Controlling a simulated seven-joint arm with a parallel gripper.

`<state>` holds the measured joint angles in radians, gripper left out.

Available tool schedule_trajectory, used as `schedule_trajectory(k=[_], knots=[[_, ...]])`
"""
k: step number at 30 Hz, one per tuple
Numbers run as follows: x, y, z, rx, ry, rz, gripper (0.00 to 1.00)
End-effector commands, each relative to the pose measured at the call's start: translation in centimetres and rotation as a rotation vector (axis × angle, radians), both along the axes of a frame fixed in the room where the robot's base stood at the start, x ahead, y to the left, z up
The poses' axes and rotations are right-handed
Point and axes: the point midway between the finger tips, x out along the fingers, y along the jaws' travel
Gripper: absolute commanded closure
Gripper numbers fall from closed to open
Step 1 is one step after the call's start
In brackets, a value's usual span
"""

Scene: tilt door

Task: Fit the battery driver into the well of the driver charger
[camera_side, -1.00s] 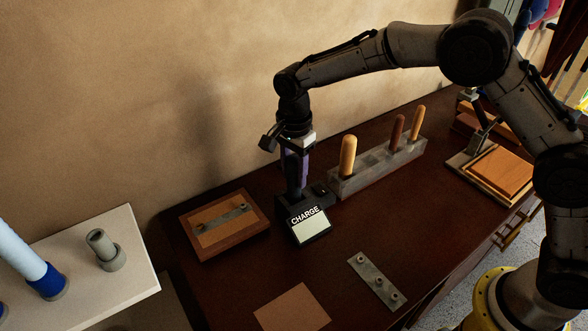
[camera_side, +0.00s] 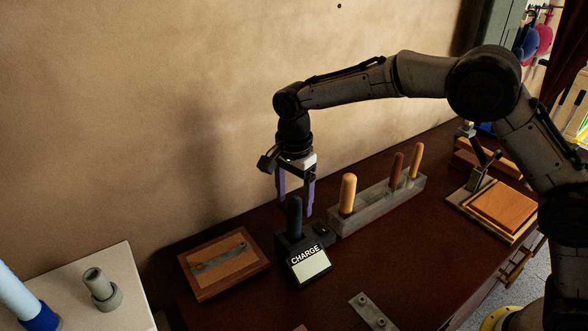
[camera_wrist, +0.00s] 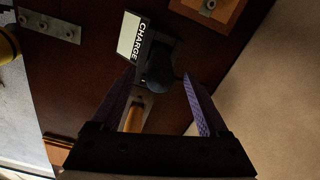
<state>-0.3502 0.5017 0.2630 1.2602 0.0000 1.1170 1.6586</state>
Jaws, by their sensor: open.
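The battery driver (camera_side: 294,218) is a dark, rounded handle. It stands upright in the well of the driver charger, with its lower end hidden inside. The black driver charger (camera_side: 288,246) has a pale sloped front panel marked CHARGE and sits on the dark table. My gripper (camera_side: 295,203) is open, its two purple fingers above and around the top of the driver, holding nothing. In the wrist view, the driver's end (camera_wrist: 160,72) shows between the spread finger tips, apart from both, with the charger (camera_wrist: 146,46) behind it.
A grey block (camera_side: 375,203) with several wooden-handled tools stands close right of the charger. A wooden board with a metal strip (camera_side: 222,262) lies to its left. Another metal strip (camera_side: 372,311) lies in front. A white surface with a grey fitting (camera_side: 101,288) is at the lower left.

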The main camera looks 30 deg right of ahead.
Motion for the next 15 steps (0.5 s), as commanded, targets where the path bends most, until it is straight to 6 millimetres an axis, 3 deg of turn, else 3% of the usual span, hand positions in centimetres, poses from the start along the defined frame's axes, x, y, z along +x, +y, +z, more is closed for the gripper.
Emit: schedule_trajectory(k=[6,15], knots=[[0.1,0.0,5.0,0.001,-0.005,0.000,0.22],[0.0,0.0,8.9,0.001,-0.003,0.000,0.22]])
